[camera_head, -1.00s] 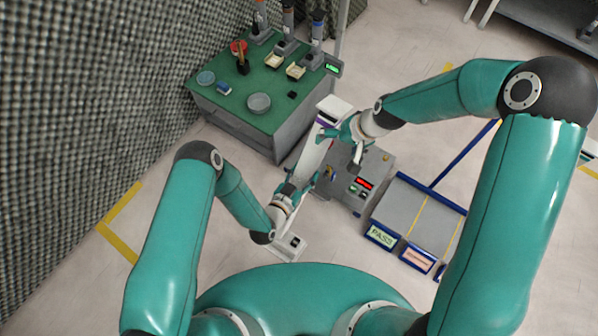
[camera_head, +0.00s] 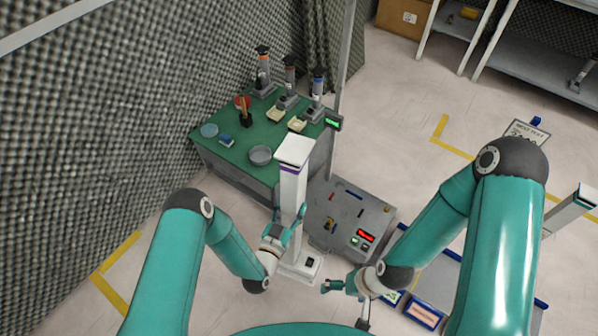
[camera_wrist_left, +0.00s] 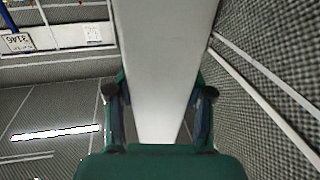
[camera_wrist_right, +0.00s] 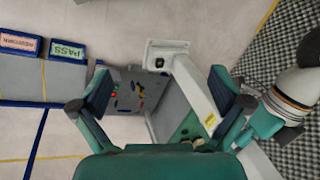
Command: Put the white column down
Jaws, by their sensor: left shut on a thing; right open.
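The white column (camera_head: 292,190) stands close to upright in the head view, with a purple band below its white top block and a wide base plate (camera_head: 302,266) at its foot. My left gripper (camera_head: 284,232) is shut on the lower part of the column. The left wrist view shows the white shaft (camera_wrist_left: 165,70) between its two fingers. I cannot tell whether the base touches the floor. My right gripper (camera_head: 334,286) is open and empty, low and to the right of the base. The right wrist view shows the column (camera_wrist_right: 196,92) beyond its fingers.
A green-topped table (camera_head: 232,156) with dishes and several small devices stands behind the column. A grey panel box (camera_head: 345,222) with a red display is close on the right. Blue-edged trays (camera_head: 424,312) lie right of my right gripper. A foam wall (camera_head: 90,110) is on the left.

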